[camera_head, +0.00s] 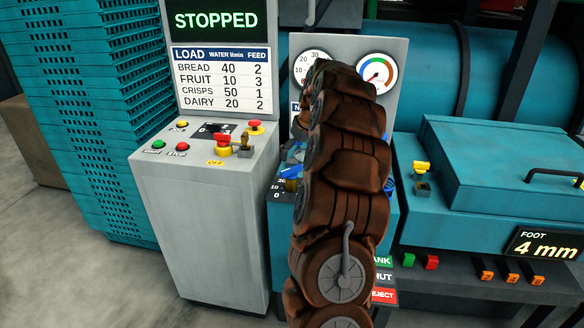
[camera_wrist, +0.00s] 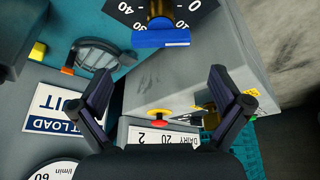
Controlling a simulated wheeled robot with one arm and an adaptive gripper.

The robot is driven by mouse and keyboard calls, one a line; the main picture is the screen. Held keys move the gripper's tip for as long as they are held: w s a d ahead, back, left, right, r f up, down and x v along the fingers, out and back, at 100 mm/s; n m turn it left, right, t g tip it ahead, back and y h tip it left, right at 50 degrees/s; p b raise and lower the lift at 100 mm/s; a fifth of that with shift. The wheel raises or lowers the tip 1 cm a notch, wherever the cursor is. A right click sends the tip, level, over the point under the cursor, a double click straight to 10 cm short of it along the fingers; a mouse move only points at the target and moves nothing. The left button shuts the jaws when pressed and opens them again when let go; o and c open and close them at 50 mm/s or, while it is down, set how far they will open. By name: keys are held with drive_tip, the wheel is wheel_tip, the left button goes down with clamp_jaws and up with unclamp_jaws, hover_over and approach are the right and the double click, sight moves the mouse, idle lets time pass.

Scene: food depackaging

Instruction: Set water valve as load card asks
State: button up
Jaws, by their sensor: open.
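The load card (camera_head: 221,80) reads bread 40, fruit 10, crisps 50 and dairy 20 for water. In the wrist view, the water valve's blue handle (camera_wrist: 162,39) lies between the 10 and 30 marks of its black scale (camera_wrist: 126,10), on a brass stem. The handle shows partly in the head view (camera_head: 292,172), behind my arm. A white sign (camera_wrist: 62,110) shows "LOAD" and letters ending in "IT"; the rest is cut off. My gripper (camera_wrist: 160,75) is open and empty, its fingers apart below the handle in the picture. My arm hides the gripper in the head view.
A grey control cabinet (camera_head: 205,200) with buttons and a red-yellow switch stands left; its screen (camera_head: 218,20) reads STOPPED. Two gauges (camera_head: 376,72) (camera_head: 314,68) sit behind my arm. A teal machine (camera_head: 500,180) stands right. Teal crates (camera_head: 90,110) are stacked left.

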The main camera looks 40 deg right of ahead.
sight(292, 169)
drive_tip(key=p+x, duration=0.1)
drive_tip(key=x, duration=0.6)
drive_tip(key=shift+a+f+p, duration=0.1)
drive_tip(key=shift+f+p, duration=0.2)
drive_tip(key=shift+p, duration=0.1)
drive_tip(key=shift+w, duration=0.1)
drive_tip(key=c, duration=0.9)
